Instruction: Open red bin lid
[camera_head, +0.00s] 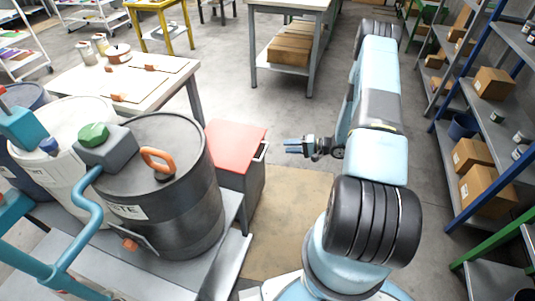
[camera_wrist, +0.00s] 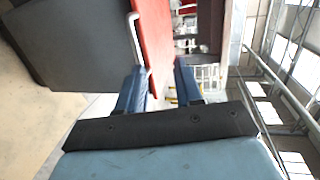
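The red bin lid (camera_head: 237,137) lies shut on a grey bin (camera_head: 240,180) beside the dark drum. A pale bar handle (camera_head: 262,151) runs along the lid's right edge. My gripper (camera_head: 287,146) is to the right of the handle, apart from it, with its fingers pointing at the bin. In the wrist view my gripper (camera_wrist: 160,67) is open and empty. There the red lid (camera_wrist: 157,40) shows between and beyond the two blue fingers, and the handle (camera_wrist: 134,28) ends close to the left fingertip. The grey bin body (camera_wrist: 75,40) fills the upper left.
A dark drum (camera_head: 175,200) with an orange handle stands left of the bin on a grey platform. A light worktable (camera_head: 130,85) is behind it. Shelves with cardboard boxes (camera_head: 485,190) stand at the right. The floor around my gripper is clear.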

